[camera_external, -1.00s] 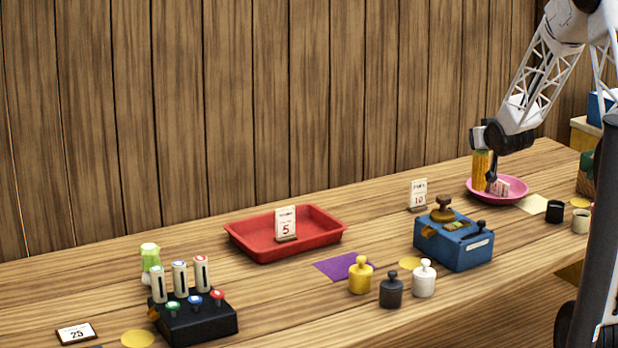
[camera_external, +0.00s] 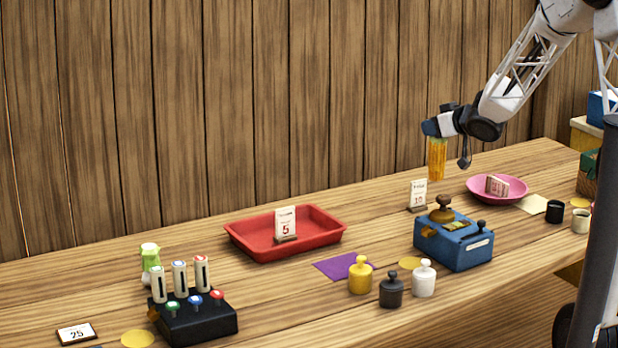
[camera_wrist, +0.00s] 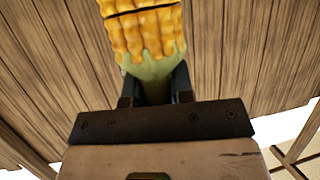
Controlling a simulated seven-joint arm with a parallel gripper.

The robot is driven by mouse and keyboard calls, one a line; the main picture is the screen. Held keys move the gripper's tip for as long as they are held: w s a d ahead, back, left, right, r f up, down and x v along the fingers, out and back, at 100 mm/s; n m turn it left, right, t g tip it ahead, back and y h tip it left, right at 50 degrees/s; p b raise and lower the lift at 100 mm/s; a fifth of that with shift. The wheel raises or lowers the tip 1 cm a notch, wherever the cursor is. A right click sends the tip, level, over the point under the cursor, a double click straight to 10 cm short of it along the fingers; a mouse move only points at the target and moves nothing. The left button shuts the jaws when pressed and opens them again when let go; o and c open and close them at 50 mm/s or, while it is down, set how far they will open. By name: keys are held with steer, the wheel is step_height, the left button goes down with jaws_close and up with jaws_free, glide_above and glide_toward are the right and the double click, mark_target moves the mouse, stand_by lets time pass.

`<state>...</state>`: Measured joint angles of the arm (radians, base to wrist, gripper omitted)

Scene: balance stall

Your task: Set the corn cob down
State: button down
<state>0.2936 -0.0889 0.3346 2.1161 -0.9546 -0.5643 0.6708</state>
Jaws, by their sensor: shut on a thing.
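The yellow corn cob (camera_external: 436,160) hangs upright below my gripper (camera_external: 440,138), above the back of the table. Its lower end is just above or behind the white card marked 10; I cannot tell its exact height. In the wrist view, my gripper (camera_wrist: 155,92) is shut on the cob's pale green end, and the yellow kernels of the corn cob (camera_wrist: 145,30) point away from the jaws. A dark band crosses the kernels near the top edge.
A pink plate (camera_external: 513,190) with a small card stands to the right. A blue box (camera_external: 455,246) with knobs stands in front of the card marked 10 (camera_external: 418,194). A red tray (camera_external: 325,234) lies left. Several small weights (camera_external: 391,290) stand in front. The wood between tray and box is partly clear.

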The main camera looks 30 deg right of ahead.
steer(key=s+a+f+n+g+y, duration=0.1)
steer(key=s+a+n+g+y, duration=0.15)
steer(key=a, duration=0.55)
steer(key=s+a+f+n+g+y, duration=0.1)
steer(key=s+a+n+y, duration=0.25)
steer(key=a, duration=0.55)
steer(key=shift+n+y, duration=0.4)
steer(key=shift+y, duration=0.1)
steer(key=shift+w+d+f, duration=0.1)
steer(key=shift+f, duration=1)
steer(key=shift+w+d+f, duration=0.1)
steer(key=shift+f, duration=0.95)
step_height(320, 180, down, 6)
steer(key=shift+f, duration=0.15)
steer(key=shift+f, duration=2)
steer(key=c, duration=1)
jaws_free()
